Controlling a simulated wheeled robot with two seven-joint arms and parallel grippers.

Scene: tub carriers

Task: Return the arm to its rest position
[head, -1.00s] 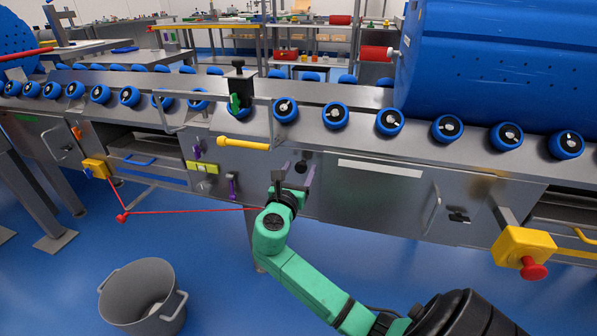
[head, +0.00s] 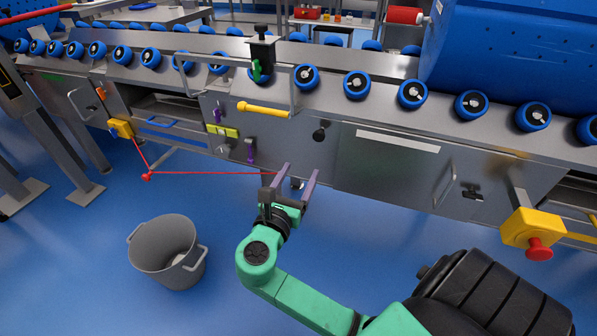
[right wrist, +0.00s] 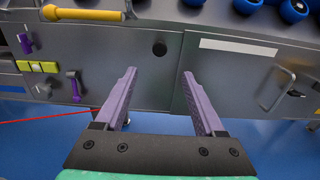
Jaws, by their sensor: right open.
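My right arm is green, and its gripper (head: 294,180) is in front of the lower edge of the metal cabinet front (head: 380,165) in the head view. Its two purple fingers are spread apart with nothing between them. In the right wrist view the same open gripper (right wrist: 158,95) points at the grey panels, with a dark round knob (right wrist: 159,49) beyond the fingers. I cannot tell the exact gap between the fingertips and the panel. My left gripper is not in view.
A yellow handle (head: 264,108), a purple lever (head: 250,150) and a red emergency button (head: 539,249) stick out from the machine. A red cord (head: 210,173) runs along its lower front. A grey bin (head: 165,252) stands on the open blue floor. Blue rollers (head: 357,85) line the top.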

